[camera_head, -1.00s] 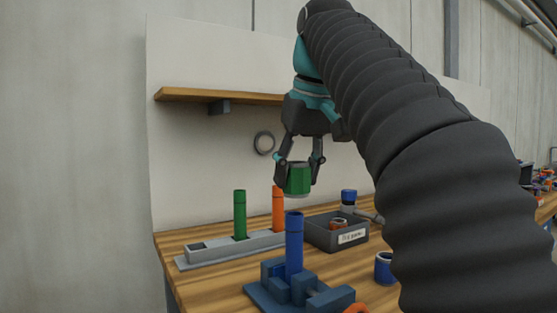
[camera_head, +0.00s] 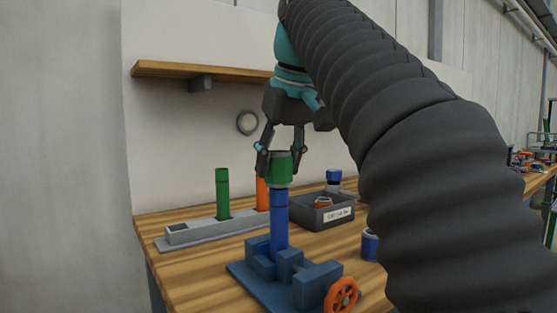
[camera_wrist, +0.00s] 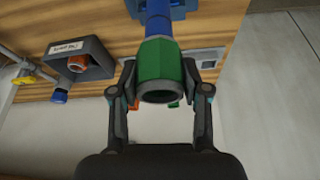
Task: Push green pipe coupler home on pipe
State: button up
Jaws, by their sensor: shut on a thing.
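The green coupler (camera_head: 281,170) is held between the two fingers of my gripper (camera_head: 280,160), which is shut on it. The coupler is upright at the top of the blue pipe (camera_head: 279,220), which stands vertically in a dark blue vise (camera_head: 262,270). In the wrist view the coupler (camera_wrist: 165,62) lines up with the blue pipe (camera_wrist: 158,27), which meets its far end. The near opening of the coupler looks dark. I cannot tell how far the pipe reaches inside it.
A grey rack (camera_head: 190,234) behind holds a green pipe (camera_head: 222,190) and an orange pipe (camera_head: 262,194). A labelled grey bin (camera_head: 310,218) stands to the right, with a blue part (camera_head: 369,245) nearby. A wooden shelf (camera_head: 165,70) is on the back wall.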

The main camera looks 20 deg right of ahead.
aim_at(281, 171)
jog(key=shift+s+f+b, duration=0.15)
jog(key=shift+f+b, duration=0.2)
jog(key=shift+f, duration=0.15)
dwell(0.3)
jog(key=shift+f, duration=1.05)
dwell(3.2)
jog(key=o, duration=1)
jog(key=shift+c, duration=0.2)
jog(key=shift+r+p, duration=1.2)
jog(key=shift+p, duration=0.3)
jog(key=shift+r, duration=1.05)
jog(key=o, duration=0.6)
jog(key=shift+c, duration=0.2)
